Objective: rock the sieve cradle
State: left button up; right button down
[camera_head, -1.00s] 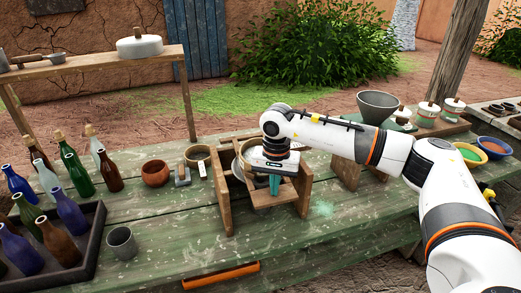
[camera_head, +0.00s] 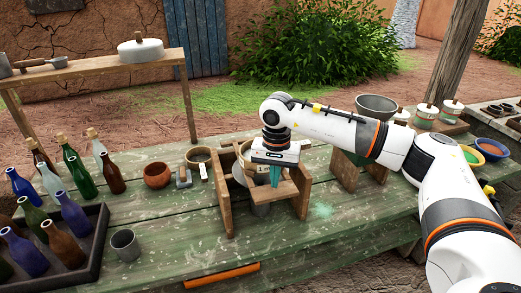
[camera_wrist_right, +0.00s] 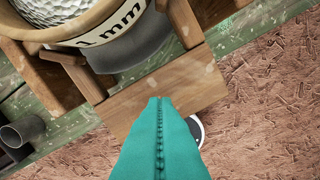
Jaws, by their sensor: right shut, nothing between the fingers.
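The sieve cradle (camera_head: 225,205) is a wooden frame with two side posts on the green table, with a swinging wooden part between them. A round sieve sits in it, partly hidden by my right gripper. In the right wrist view the sieve (camera_wrist_right: 130,30) has a pale band marked "1 mm" and a mesh inside. My right gripper (camera_head: 275,182) has teal fingers, shut and empty, at the cradle's front plank (camera_head: 290,188). In the right wrist view the fingertips (camera_wrist_right: 159,100) overlap this plank (camera_wrist_right: 185,85); I cannot tell whether they touch it. My left gripper is out of view.
A crate (camera_head: 88,255) of bottles and a grey cup (camera_head: 125,244) stand left. A brown bowl (camera_head: 157,175) and a small round container (camera_head: 198,156) stand near the cradle's left side. A grey funnel or bowl (camera_head: 376,105) and lidded jars (camera_head: 426,115) are right.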

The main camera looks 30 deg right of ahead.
aim_at(274, 190)
notch_tip(274, 190, down, 5)
jog(key=b, duration=0.4)
jog(key=shift+r+p, duration=1.65)
jog(key=shift+r, duration=0.85)
